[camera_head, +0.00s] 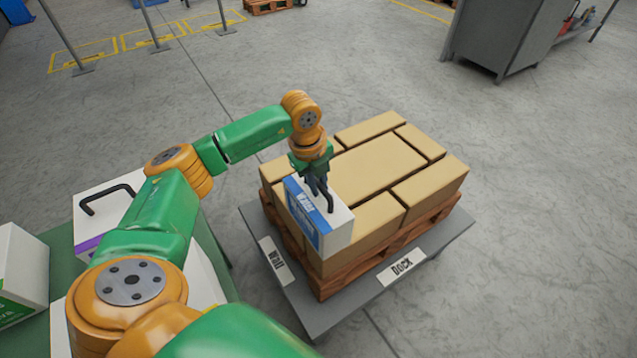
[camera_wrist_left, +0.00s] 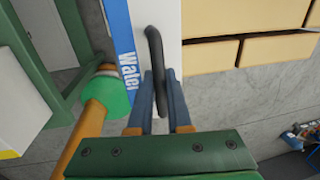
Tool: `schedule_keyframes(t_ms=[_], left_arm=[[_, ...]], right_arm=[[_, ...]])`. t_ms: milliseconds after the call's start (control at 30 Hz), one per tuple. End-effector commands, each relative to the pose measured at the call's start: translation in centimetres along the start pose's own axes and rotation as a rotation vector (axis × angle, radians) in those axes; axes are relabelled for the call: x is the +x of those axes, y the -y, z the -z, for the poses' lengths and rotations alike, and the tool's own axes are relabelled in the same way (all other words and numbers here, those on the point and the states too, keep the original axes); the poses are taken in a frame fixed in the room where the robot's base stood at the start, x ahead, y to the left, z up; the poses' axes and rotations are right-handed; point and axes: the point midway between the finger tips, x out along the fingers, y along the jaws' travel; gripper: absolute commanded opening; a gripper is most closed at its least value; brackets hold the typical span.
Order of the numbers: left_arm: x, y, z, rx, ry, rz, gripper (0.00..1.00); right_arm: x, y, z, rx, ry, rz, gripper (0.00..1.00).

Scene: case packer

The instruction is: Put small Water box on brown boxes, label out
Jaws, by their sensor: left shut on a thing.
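The small Water box (camera_head: 339,234) is white with a blue label on its left face and a black handle on top. It is at the near-left part of the brown boxes (camera_head: 376,169), label facing left, outward from the stack. I cannot tell whether it rests on them or hangs just above. My left gripper (camera_head: 318,188) is over the box and shut on its handle. In the left wrist view, the gripper fingers (camera_wrist_left: 161,100) hold the black handle (camera_wrist_left: 154,45), beside the blue "Water" strip (camera_wrist_left: 125,60). My right gripper is not in view.
The brown boxes sit on a wooden pallet (camera_head: 416,238) on a grey platform with a "DOCK" sign (camera_head: 402,267) and another sign (camera_head: 273,261) at left. Other white handled boxes (camera_head: 97,207) stand on a green table at left. A grey cabinet (camera_head: 505,38) is at the back right.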

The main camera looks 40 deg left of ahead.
Motion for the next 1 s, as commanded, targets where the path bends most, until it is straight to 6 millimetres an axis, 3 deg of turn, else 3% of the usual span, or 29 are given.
schedule_keyframes(t_ms=[67,100,200,233,533,800,1000], left_arm=[[0.2,0.0,0.0,0.000,0.000,0.001,0.00],[0.2,0.0,0.0,0.000,0.000,0.001,0.22],[0.1,0.0,0.0,0.000,0.000,0.001,0.49],[0.1,0.0,0.0,0.000,0.000,0.001,0.52],[-0.1,0.0,0.0,0.000,0.000,0.001,0.52],[-5.5,0.1,0.0,0.000,0.001,0.005,0.52],[-7.0,0.0,0.0,0.000,0.000,0.001,0.52]], right_arm=[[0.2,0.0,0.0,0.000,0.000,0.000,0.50],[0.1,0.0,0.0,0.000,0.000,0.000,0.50],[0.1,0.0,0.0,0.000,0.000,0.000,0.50],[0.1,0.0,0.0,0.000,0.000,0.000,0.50],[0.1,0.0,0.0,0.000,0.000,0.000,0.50],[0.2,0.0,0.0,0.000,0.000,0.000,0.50],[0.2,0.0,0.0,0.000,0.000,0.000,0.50]])
